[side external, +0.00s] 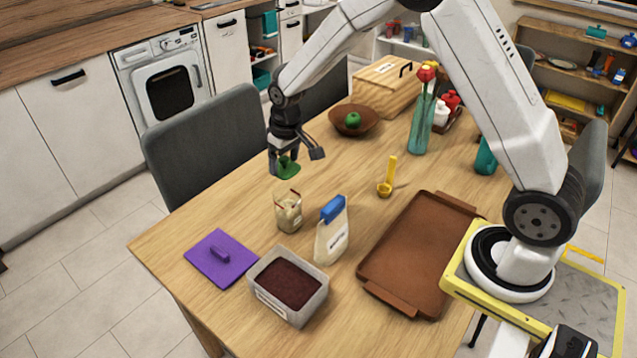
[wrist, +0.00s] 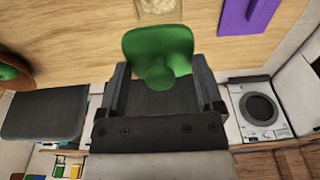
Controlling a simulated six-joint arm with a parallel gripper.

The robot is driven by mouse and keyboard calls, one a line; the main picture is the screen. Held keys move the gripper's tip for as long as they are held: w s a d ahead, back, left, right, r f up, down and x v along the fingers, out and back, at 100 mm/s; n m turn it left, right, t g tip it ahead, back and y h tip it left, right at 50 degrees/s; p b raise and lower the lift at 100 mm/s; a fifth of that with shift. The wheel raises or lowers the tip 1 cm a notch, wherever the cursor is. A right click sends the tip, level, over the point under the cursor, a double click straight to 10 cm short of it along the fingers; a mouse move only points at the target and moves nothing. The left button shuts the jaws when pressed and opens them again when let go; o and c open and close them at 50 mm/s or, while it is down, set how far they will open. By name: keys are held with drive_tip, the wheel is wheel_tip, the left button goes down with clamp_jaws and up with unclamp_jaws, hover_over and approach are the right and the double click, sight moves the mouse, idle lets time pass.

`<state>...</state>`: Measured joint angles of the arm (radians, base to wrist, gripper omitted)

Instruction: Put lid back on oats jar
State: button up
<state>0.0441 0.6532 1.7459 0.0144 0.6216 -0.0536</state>
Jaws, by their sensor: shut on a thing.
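My gripper (side external: 287,160) is shut on a green lid (side external: 287,168) and holds it above the left part of the table. In the wrist view the lid (wrist: 158,48) shows with its round knob between the two fingers (wrist: 162,82). The open oats jar (side external: 288,212), a squarish clear container with pale contents, stands on the table. The lid is above and slightly behind the jar, apart from it. A small part of the jar (wrist: 160,10) shows at the top edge of the wrist view.
A paper bag with a blue clip (side external: 332,232) stands right of the jar. A purple lid (side external: 221,257) and a tub of dark contents (side external: 287,285) lie in front. A yellow scoop (side external: 387,180), brown tray (side external: 415,250) and fruit bowl (side external: 354,121) are farther right. Table left of the jar is clear.

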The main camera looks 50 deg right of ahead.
sight(285, 191)
drive_tip(key=shift+f, duration=0.25)
drive_tip(key=shift+f, duration=2.9)
drive_tip(key=shift+f, duration=0.15)
idle(0.6)
drive_tip(key=o, duration=1)
drive_tip(key=shift+c, duration=0.2)
drive_tip(key=shift+r, duration=0.2)
drive_tip(key=shift+r, duration=3.3)
